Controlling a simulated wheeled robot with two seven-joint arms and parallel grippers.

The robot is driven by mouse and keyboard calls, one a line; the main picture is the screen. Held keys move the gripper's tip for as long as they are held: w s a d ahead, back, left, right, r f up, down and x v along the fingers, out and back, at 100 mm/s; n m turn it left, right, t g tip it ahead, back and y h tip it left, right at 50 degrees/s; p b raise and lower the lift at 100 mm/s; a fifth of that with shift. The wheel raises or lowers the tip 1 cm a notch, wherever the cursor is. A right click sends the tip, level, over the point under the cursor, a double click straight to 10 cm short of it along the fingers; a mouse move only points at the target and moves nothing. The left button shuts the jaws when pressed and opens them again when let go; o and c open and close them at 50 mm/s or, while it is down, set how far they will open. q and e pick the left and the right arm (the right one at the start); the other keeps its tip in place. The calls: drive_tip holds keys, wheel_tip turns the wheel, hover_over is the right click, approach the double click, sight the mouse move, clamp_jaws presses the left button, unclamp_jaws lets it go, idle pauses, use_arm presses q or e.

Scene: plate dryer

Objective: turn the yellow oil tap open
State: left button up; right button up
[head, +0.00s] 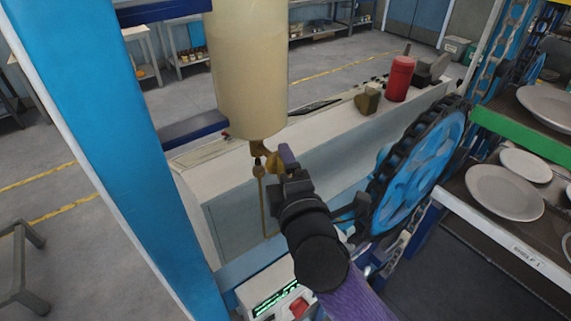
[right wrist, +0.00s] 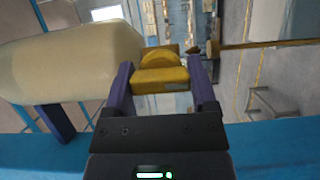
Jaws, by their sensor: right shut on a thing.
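The yellow oil tap (head: 259,147) sits under the bottom of a large cream oil container (head: 248,75), with a thin brass tube (head: 263,205) running down from it. My right gripper (head: 280,165) is at the tap, coming from the lower right. In the right wrist view the yellow tap (right wrist: 160,78) lies between the two purple fingers of my right gripper (right wrist: 162,82), which are shut on it. The cream container (right wrist: 75,65) lies to the left there. The gripper hides part of the tap in the head view. My left gripper is not in view.
A blue post (head: 95,130) stands at left. A big blue chain wheel (head: 420,165) is close to the right of my right arm. Shelves with pale plates (head: 505,192) are at far right. A red bottle (head: 399,80) stands on the pale machine housing (head: 300,155) behind.

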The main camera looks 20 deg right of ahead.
drive_tip(key=o, duration=1.2)
drive_tip(key=shift+c, duration=0.2)
drive_tip(key=shift+s, duration=0.1)
drive_tip(key=s, duration=0.9)
drive_tip(key=shift+s+a, duration=0.2)
drive_tip(key=shift+s, duration=0.2)
